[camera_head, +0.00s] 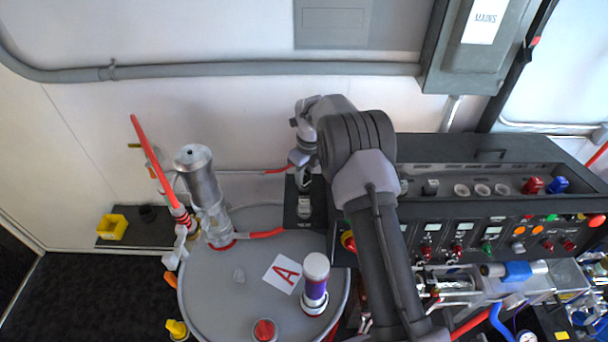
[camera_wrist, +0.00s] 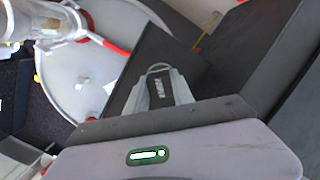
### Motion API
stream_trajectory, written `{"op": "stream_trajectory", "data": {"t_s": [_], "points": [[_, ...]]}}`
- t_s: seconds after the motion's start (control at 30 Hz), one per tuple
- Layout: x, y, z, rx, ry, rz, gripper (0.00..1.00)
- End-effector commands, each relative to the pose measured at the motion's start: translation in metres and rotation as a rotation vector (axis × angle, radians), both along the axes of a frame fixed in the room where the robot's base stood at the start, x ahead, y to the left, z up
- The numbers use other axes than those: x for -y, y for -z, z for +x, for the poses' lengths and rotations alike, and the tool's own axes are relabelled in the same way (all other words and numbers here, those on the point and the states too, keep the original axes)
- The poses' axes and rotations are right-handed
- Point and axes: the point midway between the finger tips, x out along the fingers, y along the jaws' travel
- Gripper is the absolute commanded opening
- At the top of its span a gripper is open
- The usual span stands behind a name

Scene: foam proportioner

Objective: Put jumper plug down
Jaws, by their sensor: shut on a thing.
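The jumper plug (camera_wrist: 166,90) shows in the wrist view as a small dark block with a white-lettered label and a thin loop at its top. My gripper (camera_wrist: 163,98) is shut on it, with pale grey fingers on both sides. In the head view my gripper (camera_head: 303,182) points down over a dark flat shelf (camera_head: 316,222) at the left end of the black console. The shelf also shows under the plug in the wrist view (camera_wrist: 143,55). The plug's underside is hidden, and I cannot tell whether it touches the shelf.
The black control console (camera_head: 470,160) stands right of the shelf, partly behind my arm.

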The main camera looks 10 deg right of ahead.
Motion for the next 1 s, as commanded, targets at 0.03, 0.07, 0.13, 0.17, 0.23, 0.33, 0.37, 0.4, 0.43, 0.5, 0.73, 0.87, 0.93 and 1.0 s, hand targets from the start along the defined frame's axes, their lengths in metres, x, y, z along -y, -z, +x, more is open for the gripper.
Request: {"op": "stream_trajectory", "data": {"t_s": [0.03,0.07,0.13,0.17,0.23,0.33,0.37,0.4,0.43,0.5,0.73,0.87,0.93,1.0], "points": [[0.0,0.003,0.0,0.0,0.0,0.0,0.0],[0.0,0.003,0.0,0.0,0.0,0.0,0.0],[0.0,0.003,0.0,0.0,0.0,0.0,0.34],[0.0,0.003,0.0,0.0,0.0,0.0,0.4],[0.0,0.002,0.0,0.0,0.0,0.0,0.5],[0.0,0.002,0.0,0.0,0.0,0.0,0.5],[0.0,0.002,0.0,0.0,0.0,0.0,0.5],[0.0,0.002,0.0,0.0,0.0,0.0,0.5],[0.0,0.002,0.0,0.0,0.0,0.0,0.5],[0.0,0.002,0.0,0.0,0.0,0.0,0.5],[0.003,-0.039,-0.003,0.003,0.002,0.0,0.5],[0.005,-0.077,-0.007,0.004,0.001,0.0,0.5],[0.006,-0.094,-0.009,0.004,0.001,0.0,0.5],[0.007,-0.107,-0.01,0.003,0.0,-0.001,0.5]]}}
